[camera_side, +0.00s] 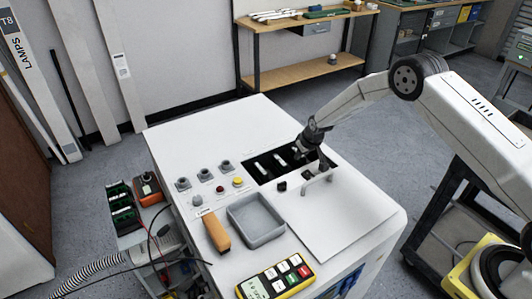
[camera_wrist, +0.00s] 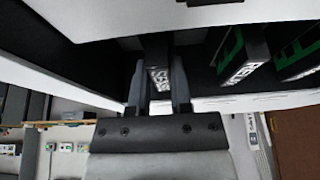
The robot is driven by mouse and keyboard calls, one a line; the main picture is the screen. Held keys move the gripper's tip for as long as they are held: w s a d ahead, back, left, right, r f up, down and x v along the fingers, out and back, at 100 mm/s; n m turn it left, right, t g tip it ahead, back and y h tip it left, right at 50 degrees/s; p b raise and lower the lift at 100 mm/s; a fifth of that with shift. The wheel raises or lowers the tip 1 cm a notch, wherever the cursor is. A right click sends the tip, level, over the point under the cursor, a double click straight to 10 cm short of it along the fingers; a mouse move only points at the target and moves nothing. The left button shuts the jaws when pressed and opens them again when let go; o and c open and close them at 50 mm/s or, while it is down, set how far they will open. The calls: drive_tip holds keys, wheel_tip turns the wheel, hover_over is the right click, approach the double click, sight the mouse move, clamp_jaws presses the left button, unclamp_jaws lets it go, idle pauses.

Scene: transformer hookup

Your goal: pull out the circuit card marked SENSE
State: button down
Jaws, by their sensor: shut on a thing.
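My gripper (camera_side: 311,152) is at the right end of a dark rectangular opening in the white cabinet top, pointing down. In the wrist view its two fingers (camera_wrist: 158,92) are shut on a dark circuit card (camera_wrist: 158,76) with a white lettered end label. The lettering is small and turned, and I cannot read it with certainty. The card reaches into the dark opening; how deep it sits is hidden. Two other cards with green faces and white labels, one nearer (camera_wrist: 240,70) and one farther (camera_wrist: 300,65), stand to the right in the wrist view, apart from my fingers.
On the cabinet top (camera_side: 370,210) are a grey tray (camera_side: 257,220), an orange-handled tool (camera_side: 216,234), a yellow meter (camera_side: 276,278) and several knobs and buttons (camera_side: 220,189). The right front of the top is clear.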

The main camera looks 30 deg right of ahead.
drive_tip(key=shift+r, duration=2.5)
idle(0.8)
drive_tip(key=shift+r, duration=2.4)
